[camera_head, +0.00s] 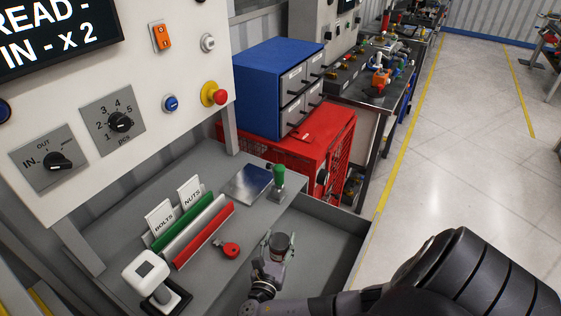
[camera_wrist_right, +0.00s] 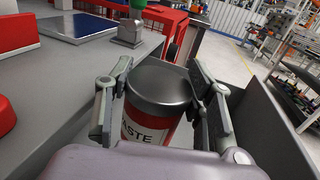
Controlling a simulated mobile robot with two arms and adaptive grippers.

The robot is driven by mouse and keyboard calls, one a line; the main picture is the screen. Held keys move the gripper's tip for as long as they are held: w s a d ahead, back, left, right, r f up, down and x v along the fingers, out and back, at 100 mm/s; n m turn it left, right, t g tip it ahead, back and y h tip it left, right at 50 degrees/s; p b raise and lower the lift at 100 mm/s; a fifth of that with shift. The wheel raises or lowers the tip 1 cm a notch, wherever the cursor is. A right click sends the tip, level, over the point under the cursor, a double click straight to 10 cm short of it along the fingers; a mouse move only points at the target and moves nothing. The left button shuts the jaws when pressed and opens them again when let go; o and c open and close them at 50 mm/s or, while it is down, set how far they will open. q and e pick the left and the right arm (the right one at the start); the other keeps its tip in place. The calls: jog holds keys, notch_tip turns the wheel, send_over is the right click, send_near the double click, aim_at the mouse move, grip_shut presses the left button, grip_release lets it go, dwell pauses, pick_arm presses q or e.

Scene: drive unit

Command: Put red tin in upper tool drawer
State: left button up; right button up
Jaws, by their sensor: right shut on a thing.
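The red tin (camera_wrist_right: 150,115) has a dark lid and a red and white label partly reading "ASTE". My right gripper (camera_wrist_right: 163,105) is shut on it, one finger on each side. In the head view the tin (camera_head: 279,242) and the right gripper (camera_head: 275,250) are at the lower middle, by the bench's right edge. A grey drawer (camera_head: 343,216) stands open there beside the bench top, and the tin appears above its inside. The tin's height over the drawer floor is hard to tell. My left gripper is out of view.
The grey bench top (camera_head: 120,210) holds a green-topped stamp (camera_head: 279,180), a small red object (camera_head: 231,250), a bolts and nuts rack (camera_head: 190,225) and a white-topped device (camera_head: 147,272). A red crate (camera_head: 310,140) and a blue drawer cabinet (camera_head: 272,75) stand behind. Floor at right is clear.

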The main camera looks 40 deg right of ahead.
aim_at(280, 257)
notch_tip(280, 257, down, 4)
jog(key=shift+w+d+f+b, duration=0.15)
jog(key=shift+f+b, duration=0.1)
jog(key=shift+b, duration=0.15)
notch_tip(280, 257, down, 9)
jog(key=b, duration=0.3)
jog(key=shift+f+b, duration=0.15)
jog(key=shift+b, duration=0.15)
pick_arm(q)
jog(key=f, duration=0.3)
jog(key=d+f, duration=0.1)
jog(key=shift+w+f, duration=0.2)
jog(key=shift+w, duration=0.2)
